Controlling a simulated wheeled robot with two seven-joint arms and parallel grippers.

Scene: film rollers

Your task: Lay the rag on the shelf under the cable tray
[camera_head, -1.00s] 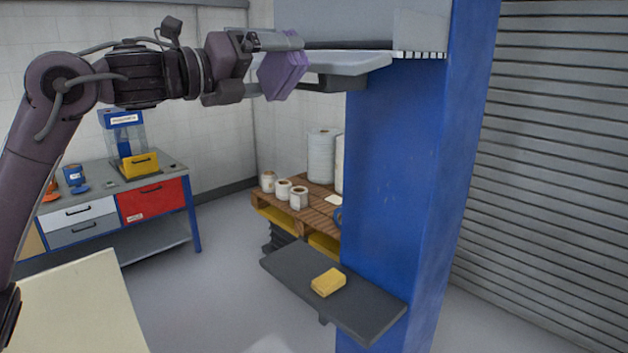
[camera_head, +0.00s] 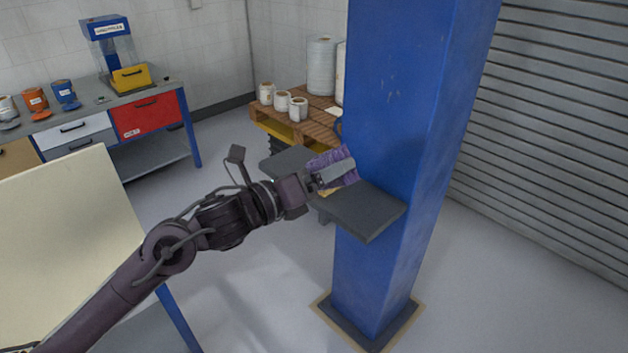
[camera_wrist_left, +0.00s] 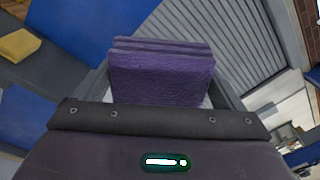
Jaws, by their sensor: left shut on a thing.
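The purple folded rag (camera_head: 333,168) is held in my left gripper (camera_head: 335,175), at the lower dark grey shelf (camera_head: 370,212) on the blue column. In the left wrist view the rag (camera_wrist_left: 160,78) stands between the fingers, its folds showing. I cannot tell whether it touches the shelf. A yellow block (camera_wrist_left: 18,45) lies on that shelf beside the rag; in the head view it is mostly hidden behind the gripper. The cable tray and the upper shelf are out of the head view. My right gripper is not in view.
The blue column (camera_head: 400,130) stands right behind the shelf. A pallet (camera_head: 308,125) with white rolls is behind. A workbench (camera_head: 100,115) with drawers is at the left, and a cream panel (camera_head: 70,250) in the left foreground. Floor at the right is clear.

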